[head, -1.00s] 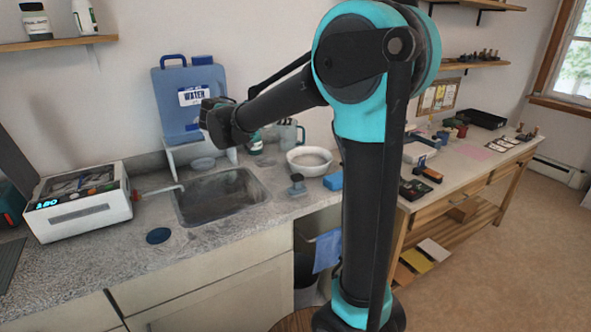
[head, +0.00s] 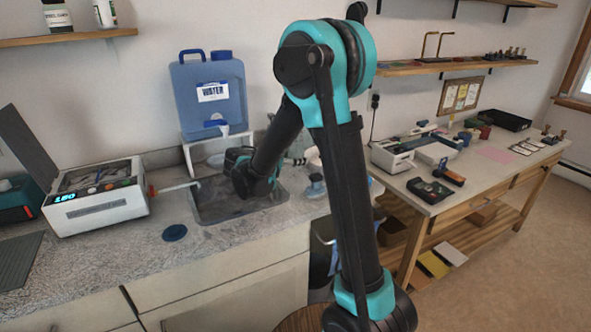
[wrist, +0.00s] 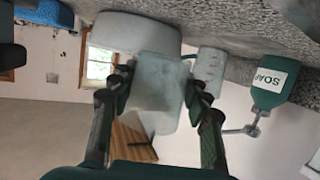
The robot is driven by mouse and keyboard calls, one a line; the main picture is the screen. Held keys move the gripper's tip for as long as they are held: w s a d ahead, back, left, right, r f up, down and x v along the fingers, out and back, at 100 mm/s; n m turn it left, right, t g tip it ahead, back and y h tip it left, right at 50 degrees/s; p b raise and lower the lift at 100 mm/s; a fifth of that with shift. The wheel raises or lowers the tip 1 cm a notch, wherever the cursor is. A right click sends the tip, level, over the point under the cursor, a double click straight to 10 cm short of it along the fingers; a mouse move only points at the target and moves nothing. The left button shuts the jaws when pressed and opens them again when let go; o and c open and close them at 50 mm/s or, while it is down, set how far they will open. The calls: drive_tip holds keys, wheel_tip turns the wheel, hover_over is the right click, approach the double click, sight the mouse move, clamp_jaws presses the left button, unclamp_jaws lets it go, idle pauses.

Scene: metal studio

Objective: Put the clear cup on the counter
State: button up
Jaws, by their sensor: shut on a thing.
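In the wrist view, which is upside down, my gripper (wrist: 160,82) is shut on a clear, frosted-looking cup (wrist: 158,100). One finger is on each side of it. In the head view my gripper (head: 240,172) is low over the sink (head: 205,210), and my arm hides the cup there. The speckled grey counter (head: 100,272) runs around the sink. It also shows along the top of the wrist view (wrist: 235,22). I cannot tell whether the cup touches the counter.
A white bowl (wrist: 135,32), a small pale mug (wrist: 208,68) and a green soap bottle (wrist: 270,85) stand near the cup. A blue water jug (head: 210,98) is behind the sink. A white device (head: 98,205) stands left.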

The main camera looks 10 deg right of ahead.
sight(295, 176)
drive_tip(key=shift+f, duration=2.1)
drive_tip(key=o, duration=1.2)
drive_tip(key=shift+f, duration=0.1)
drive_tip(key=v, duration=1.2)
